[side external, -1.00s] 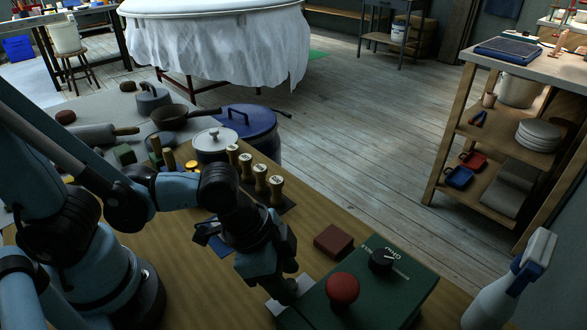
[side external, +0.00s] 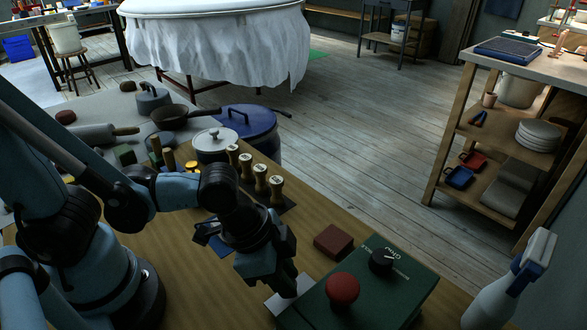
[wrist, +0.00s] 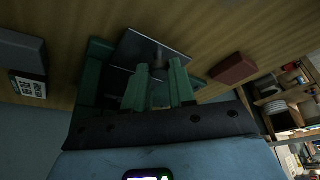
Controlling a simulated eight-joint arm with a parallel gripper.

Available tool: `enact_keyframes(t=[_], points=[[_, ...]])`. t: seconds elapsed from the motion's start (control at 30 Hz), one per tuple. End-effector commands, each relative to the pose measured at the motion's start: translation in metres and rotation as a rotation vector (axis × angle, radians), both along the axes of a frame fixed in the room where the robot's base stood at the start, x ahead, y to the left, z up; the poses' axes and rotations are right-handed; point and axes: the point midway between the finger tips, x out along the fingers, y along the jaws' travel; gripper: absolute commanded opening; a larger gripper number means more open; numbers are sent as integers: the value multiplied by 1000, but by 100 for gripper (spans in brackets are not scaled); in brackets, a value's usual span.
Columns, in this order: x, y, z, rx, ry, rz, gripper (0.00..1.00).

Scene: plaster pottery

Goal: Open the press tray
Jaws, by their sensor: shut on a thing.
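The press (side external: 365,295) is a dark green box with a red knob (side external: 342,290) and a black dial (side external: 381,260) on top. The press tray (side external: 278,306) shows as a pale flat plate out beside the left end of the box. My gripper (side external: 287,288) is low over this plate, pointing down, and shut on the tray. In the wrist view the green fingers (wrist: 159,70) reach over the grey plate of the tray (wrist: 137,47). The exact part between the fingertips is hidden.
A brown-red block (side external: 333,241) lies just behind the press. Several wooden-handled stamps (side external: 261,179) stand farther back, near a white lidded pot (side external: 216,146). A blue item (side external: 211,237) lies left of my gripper. A white spray bottle (side external: 505,290) is at the right.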

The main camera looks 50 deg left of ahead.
Motion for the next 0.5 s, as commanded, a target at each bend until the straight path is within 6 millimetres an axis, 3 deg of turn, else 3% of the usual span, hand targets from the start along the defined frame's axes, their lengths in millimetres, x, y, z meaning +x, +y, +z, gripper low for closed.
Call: enact_keyframes(t=[0.5], points=[[2, 70, 0, 3, 0, 12, 0]])
